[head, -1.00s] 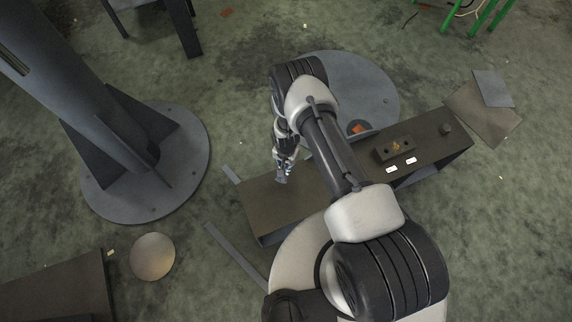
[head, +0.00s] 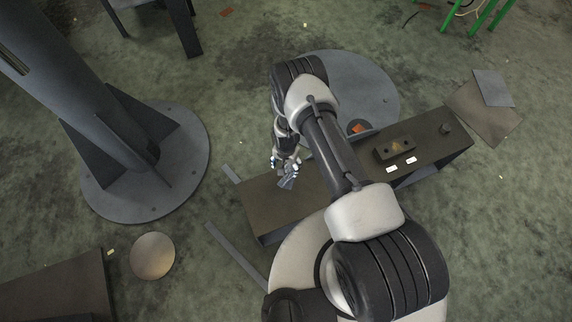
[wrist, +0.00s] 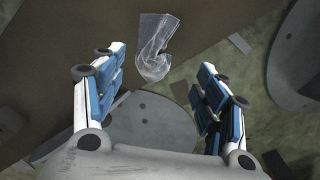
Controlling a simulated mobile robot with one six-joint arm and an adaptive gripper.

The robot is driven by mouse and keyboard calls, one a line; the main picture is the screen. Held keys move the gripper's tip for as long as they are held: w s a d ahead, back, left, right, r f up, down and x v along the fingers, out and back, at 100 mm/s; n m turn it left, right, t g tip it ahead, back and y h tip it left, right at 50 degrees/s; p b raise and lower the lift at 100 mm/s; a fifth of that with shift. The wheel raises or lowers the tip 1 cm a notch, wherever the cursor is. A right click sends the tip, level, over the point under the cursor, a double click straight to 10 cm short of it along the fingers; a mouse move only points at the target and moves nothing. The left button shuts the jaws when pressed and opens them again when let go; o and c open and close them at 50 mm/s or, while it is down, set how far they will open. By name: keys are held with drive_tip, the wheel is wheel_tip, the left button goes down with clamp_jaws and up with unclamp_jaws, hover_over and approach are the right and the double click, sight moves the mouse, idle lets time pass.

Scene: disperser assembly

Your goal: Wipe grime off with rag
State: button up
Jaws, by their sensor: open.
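A crumpled pale grey, partly see-through piece, which looks like the rag (wrist: 152,62), lies ahead between the fingers in the wrist view. In the head view a small grey shape at the fingertips (head: 287,184) seems to be the same piece. My gripper (head: 285,168) is open above the left end of the brown bench (head: 257,204). In the wrist view its blue-padded fingers (wrist: 162,75) stand apart on either side, with no clear contact on the rag. A dark block (head: 382,157) on the bench bears a small orange-brown mark; I cannot tell whether it is grime.
Two white tags (head: 391,169) and a small dark knob (head: 446,128) are on the bench's right part. A large grey column (head: 100,110) on a round base stands left. A round disc (head: 152,256) and flat plates (head: 482,112) lie on the floor.

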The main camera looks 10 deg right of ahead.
drive_tip(key=shift+f, duration=0.1)
drive_tip(key=shift+f+b, duration=1.45)
drive_tip(key=shift+f, duration=0.45)
clamp_jaws()
idle(1.3)
